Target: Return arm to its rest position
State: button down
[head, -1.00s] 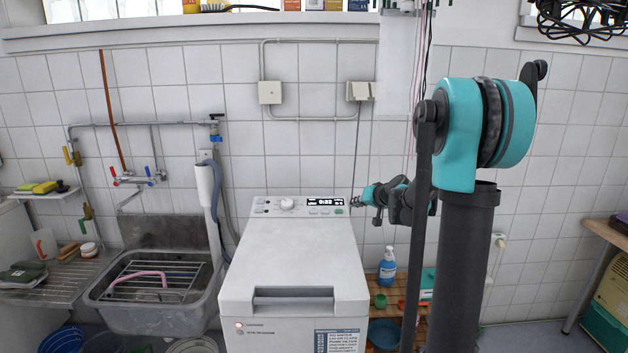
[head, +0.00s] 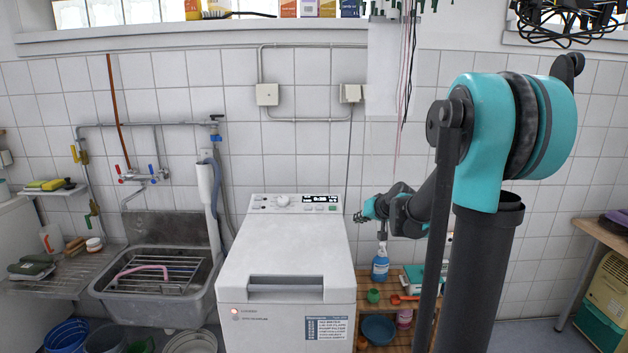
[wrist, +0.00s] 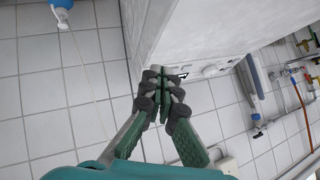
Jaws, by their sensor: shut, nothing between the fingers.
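My gripper (head: 357,217) is at the end of my teal and grey arm, just right of the washing machine's control panel in the head view. In the wrist view my gripper (wrist: 161,88) has its green and grey fingers drawn together, with nothing between them. The white top-loading washing machine (head: 285,245) has its lid down and its panel display (head: 320,198) lit. Its side (wrist: 165,25) shows close to the fingers in the wrist view.
A wooden shelf (head: 383,335) with a blue spray bottle (head: 380,264) and a blue bowl (head: 378,330) stands right of the machine. A stone sink (head: 155,285) with a wire rack is at left. A wooden table (head: 590,232) is at far right.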

jog(key=s+d+f+g+h, duration=0.1)
jog(key=s+f, duration=0.3)
jog(key=s, duration=0.7)
jog(key=s+d+f+g+h, duration=0.1)
jog(key=s+f, duration=0.4)
jog(key=s, duration=0.6)
jog(key=s+d+f+g+h, duration=0.2)
jog(key=s+f, duration=0.3)
jog(key=s, duration=0.7)
jog(key=shift+n+g+h, duration=0.3)
jog(key=shift+g+h, duration=0.1)
jog(key=shift+g, duration=0.1)
